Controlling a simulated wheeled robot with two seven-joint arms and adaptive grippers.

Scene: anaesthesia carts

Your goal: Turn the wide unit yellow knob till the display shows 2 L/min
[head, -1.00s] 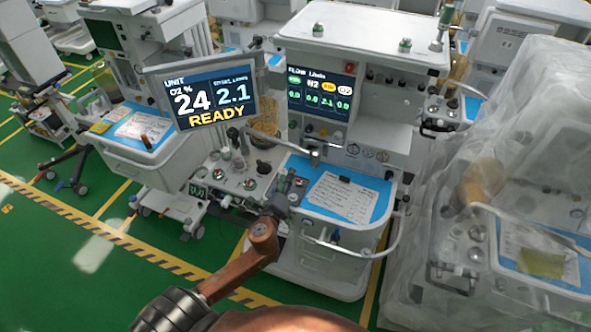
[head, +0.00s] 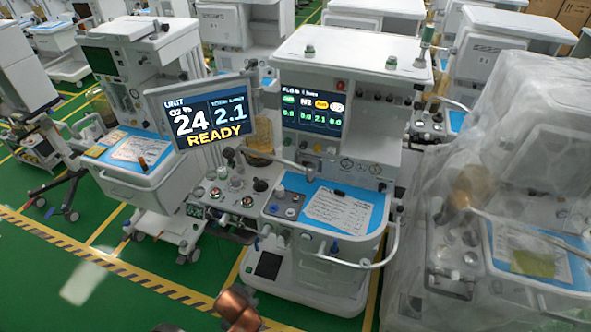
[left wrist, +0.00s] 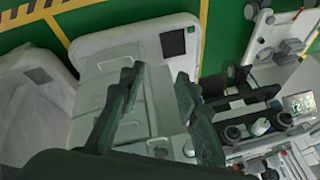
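The wide unit (head: 377,134) stands in the middle of the head view. Its flow display (head: 312,110) has a yellow column that reads about 2.1, with the other columns near 0. The side monitor (head: 211,112) shows O2 24, a second figure 2.1 and READY. I cannot pick out the yellow knob; the small controls below the flow display are too small to tell apart by colour. In the left wrist view my left gripper (left wrist: 158,76) has its dark fingers apart and empty, above a pale cart surface. My right gripper does not show.
A copper-coloured link of mine (head: 238,308) is at the bottom edge of the head view. A blue worktop (head: 372,222) with a paper projects from the unit. A plastic-covered cart (head: 500,180) stands close on the right, another cart on the left. Green floor is free at lower left.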

